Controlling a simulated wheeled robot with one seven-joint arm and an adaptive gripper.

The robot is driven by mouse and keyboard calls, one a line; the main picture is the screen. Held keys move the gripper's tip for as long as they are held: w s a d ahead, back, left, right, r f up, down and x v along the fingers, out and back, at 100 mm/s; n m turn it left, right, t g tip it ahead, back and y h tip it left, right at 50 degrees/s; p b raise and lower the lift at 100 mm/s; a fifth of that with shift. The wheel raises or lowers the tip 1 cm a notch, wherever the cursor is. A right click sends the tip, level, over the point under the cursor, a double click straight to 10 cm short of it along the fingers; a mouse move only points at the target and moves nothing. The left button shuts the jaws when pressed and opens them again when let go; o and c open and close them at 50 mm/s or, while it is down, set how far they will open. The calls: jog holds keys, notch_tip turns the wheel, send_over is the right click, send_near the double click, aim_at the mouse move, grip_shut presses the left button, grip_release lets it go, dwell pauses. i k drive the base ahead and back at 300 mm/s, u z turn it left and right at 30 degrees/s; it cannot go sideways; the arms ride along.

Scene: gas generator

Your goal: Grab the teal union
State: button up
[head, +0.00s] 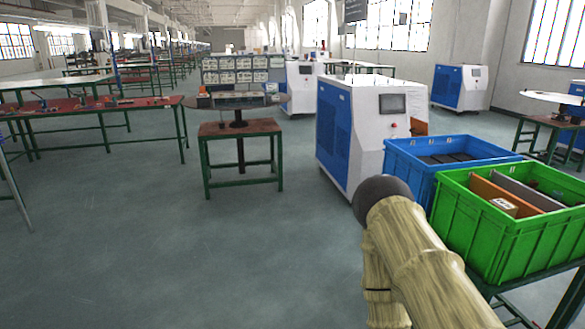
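I cannot pick out a teal union for certain in the head view. A few small dark, greenish shapes lie at the right inside the green crate (497,243), too small to tell what they are. My arm, tan and wood-textured with a dark rounded end, rises from the bottom right in front of the crates. My gripper's fingers do not show, so its state and anything in it are hidden.
The green crate holds upright brown and grey panels and stands on a green-framed table. A blue crate (402,184) with dark contents is just behind it. A blue-and-white machine (341,128) stands beyond. A small brown-topped table (238,128) is mid-room. Open floor (130,240) lies left.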

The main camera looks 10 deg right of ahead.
aim_at(557, 196)
jog(key=i, duration=1.65)
jog(key=z, duration=1.3)
jog(key=i, duration=1)
jog(key=z, duration=0.55)
jog(key=k, duration=0.85)
jog(key=z, duration=0.1)
